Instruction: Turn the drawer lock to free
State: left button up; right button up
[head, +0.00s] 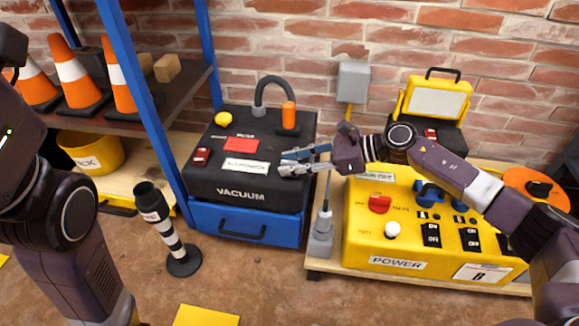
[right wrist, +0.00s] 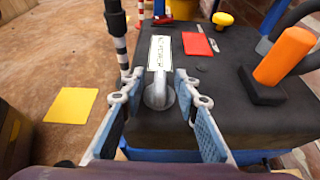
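A grey knob-like part (right wrist: 158,94), which I take to be the drawer lock, is on the black top of the vacuum unit (head: 200,178), beside a white label (right wrist: 159,53). The label also shows in the head view (head: 246,166), its print too small to read surely. In the head view my right gripper (head: 290,163) is over the right part of the black top and covers the knob. In the right wrist view my right gripper (right wrist: 158,84) is open, with one finger on each side of the knob; contact cannot be told. My left gripper is out of view; only its arm shows.
The unit's blue drawer front (head: 243,228) has a dark handle. A black hose with an orange end (head: 288,115), a red plate (head: 241,144) and a yellow knob (head: 222,119) are on top. A yellow power box (head: 365,235) stands right, a striped post (head: 168,235) left.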

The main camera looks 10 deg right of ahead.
jog(key=shift+w+a+f, duration=0.15)
jog(key=shift+a, duration=0.15)
grip_shut()
